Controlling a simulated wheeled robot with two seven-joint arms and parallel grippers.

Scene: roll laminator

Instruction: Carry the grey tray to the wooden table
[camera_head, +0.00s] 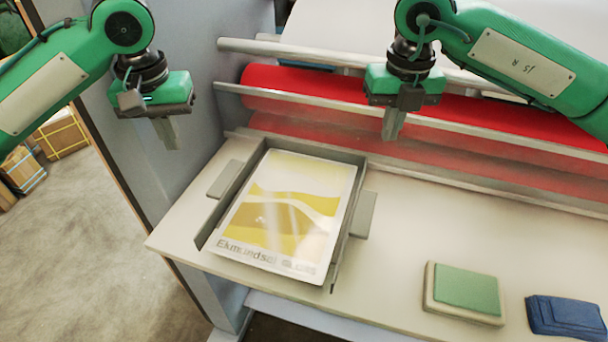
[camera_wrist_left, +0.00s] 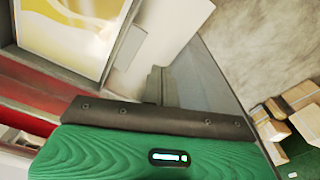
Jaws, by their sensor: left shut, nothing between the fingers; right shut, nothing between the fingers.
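The grey tray (camera_head: 355,232) lies on the laminator's pale bed, with a flat handle on its left and right sides. A glossy yellow and white poster sheet (camera_head: 285,212) lies in it; lettering runs along its near edge. The sheet also shows in the left wrist view (camera_wrist_left: 70,30), beside the tray's grey handle (camera_wrist_left: 130,47). My left gripper (camera_head: 168,145) is shut and empty, above and to the left of the tray. My right gripper (camera_head: 393,136) is shut and empty, above and to the right of the tray's far end. The wooden table is not in view.
Red rollers (camera_head: 300,90) with metal bars run behind the tray. A green pad (camera_head: 466,288) and a blue block (camera_head: 565,316) lie on the bed at the right. Wooden crates (camera_head: 60,135) stand on the floor at the left. Open floor (camera_head: 100,260) lies left of the machine.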

